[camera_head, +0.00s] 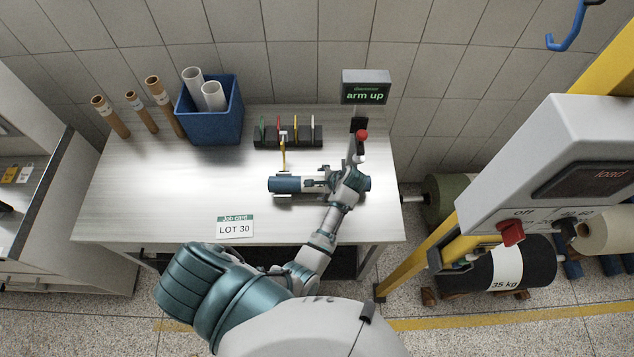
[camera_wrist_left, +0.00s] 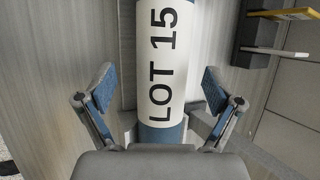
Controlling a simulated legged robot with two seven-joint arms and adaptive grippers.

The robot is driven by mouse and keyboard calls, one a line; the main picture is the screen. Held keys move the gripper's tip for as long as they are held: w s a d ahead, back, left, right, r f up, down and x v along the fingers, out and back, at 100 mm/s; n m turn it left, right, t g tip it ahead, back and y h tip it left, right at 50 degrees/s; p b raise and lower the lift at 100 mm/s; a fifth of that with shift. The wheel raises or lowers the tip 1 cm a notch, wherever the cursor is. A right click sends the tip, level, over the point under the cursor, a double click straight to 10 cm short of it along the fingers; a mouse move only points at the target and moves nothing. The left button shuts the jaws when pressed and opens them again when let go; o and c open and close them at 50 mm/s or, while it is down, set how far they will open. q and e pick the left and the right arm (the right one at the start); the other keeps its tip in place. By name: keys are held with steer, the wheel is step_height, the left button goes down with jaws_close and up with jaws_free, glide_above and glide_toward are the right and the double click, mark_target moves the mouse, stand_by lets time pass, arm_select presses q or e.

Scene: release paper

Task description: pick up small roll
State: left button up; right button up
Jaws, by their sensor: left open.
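A small blue roll (camera_head: 285,185) with a white band lies on its side on the light worktable, held in a low cradle whose ends show. In the left wrist view the roll (camera_wrist_left: 162,60) carries the label LOT 15. My left gripper (camera_head: 318,184) is over the roll's middle, and my wrist hides part of it. In the left wrist view the gripper (camera_wrist_left: 158,85) is open, one finger on each side of the roll, with a visible gap to each side. My right gripper is not in view.
A rack (camera_head: 288,142) with coloured upright pieces stands behind the roll. A post with a red knob (camera_head: 361,135) and an "arm up" display (camera_head: 366,92) stands close behind my wrist. A blue bin (camera_head: 210,125) holds white tubes. A LOT 30 card (camera_head: 235,229) lies at the table's front.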

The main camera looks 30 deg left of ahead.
mark_target(322, 185)
arm_select(q)
steer(key=f, duration=0.1)
steer(key=w+f, duration=0.1)
steer(key=shift+w+a+f+p, duration=0.1)
steer(key=shift+a+f+p, duration=0.15)
steer(key=shift+f+p, duration=0.05)
steer(key=shift+f, duration=0.25)
steer(key=shift+a+f, duration=0.15)
steer(key=shift+a, duration=0.5)
steer(key=shift+c, duration=0.3)
steer(key=shift+a+f, duration=0.15)
steer(key=shift+a, duration=0.2)
steer(key=c, duration=1.6)
steer(key=shift+w+d, duration=0.1)
steer(key=shift+d, duration=0.15)
jaws_close()
steer(key=shift+d+r, duration=0.25)
steer(key=shift+d, duration=0.05)
steer(key=shift+d+r, duration=0.1)
steer(key=shift+r, duration=0.2)
steer(key=r, duration=0.5)
steer(key=a+r, duration=0.1)
steer(key=r, duration=0.2)
steer(key=shift+r, duration=0.55)
steer(key=shift+d, duration=0.15)
steer(key=shift+d+r, duration=0.1)
steer(key=shift+d, duration=0.1)
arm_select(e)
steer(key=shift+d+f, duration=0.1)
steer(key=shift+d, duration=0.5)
